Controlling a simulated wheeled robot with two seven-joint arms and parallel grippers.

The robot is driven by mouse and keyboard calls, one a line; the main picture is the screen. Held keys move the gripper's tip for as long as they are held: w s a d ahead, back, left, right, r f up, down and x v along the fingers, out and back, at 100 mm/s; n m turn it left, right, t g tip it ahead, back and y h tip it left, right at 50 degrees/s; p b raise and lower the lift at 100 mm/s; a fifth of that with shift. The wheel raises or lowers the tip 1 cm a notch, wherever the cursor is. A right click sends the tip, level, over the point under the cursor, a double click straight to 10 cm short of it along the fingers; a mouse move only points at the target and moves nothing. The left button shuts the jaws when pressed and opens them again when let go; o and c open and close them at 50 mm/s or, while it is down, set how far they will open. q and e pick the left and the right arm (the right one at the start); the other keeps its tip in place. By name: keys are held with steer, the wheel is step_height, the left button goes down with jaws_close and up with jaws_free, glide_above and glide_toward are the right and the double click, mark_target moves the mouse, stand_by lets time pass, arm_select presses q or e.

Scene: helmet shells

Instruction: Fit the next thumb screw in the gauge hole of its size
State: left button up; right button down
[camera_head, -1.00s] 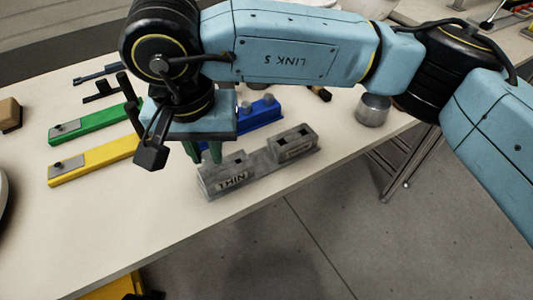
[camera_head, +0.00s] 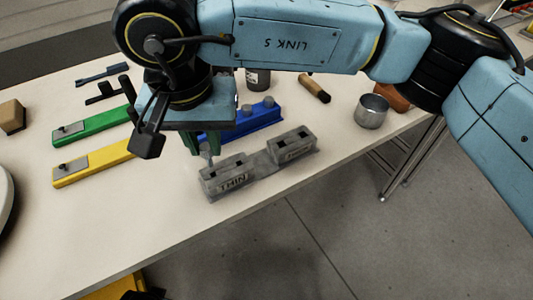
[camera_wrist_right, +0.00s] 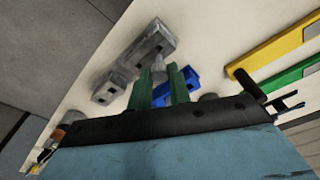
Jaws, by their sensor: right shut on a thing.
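My right gripper (camera_head: 203,143), with green fingers, is shut on a small grey thumb screw (camera_head: 207,154). The screw also shows between the fingertips in the right wrist view (camera_wrist_right: 159,72). It is just above or at the near-left end of the grey gauge (camera_head: 252,172); I cannot tell whether it touches. The gauge has two raised blocks with dark square holes in their tops. The left block is labelled THIN; the right block's label is too small to read. The gauge also shows in the right wrist view (camera_wrist_right: 130,68). My left gripper is not in view.
A blue bar (camera_head: 235,124) with two grey knobs lies behind the gauge. Green (camera_head: 100,125) and yellow (camera_head: 100,165) bars lie left. Front table is clear.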

steer(key=w+d+b, duration=0.3)
steer(key=w+d, duration=0.4)
steer(key=d, duration=0.5)
stand_by(0.5)
steer(key=shift+d+f, duration=0.1)
steer(key=shift+f, duration=0.1)
stand_by(0.4)
steer(key=shift+s+f+b, duration=0.1)
steer(key=shift+f+b, duration=0.35)
steer(key=shift+b, duration=0.2)
steer(key=shift+d, duration=0.1)
steer(key=shift+f+b, duration=0.2)
steer(key=shift+b, duration=0.25)
stand_by(0.5)
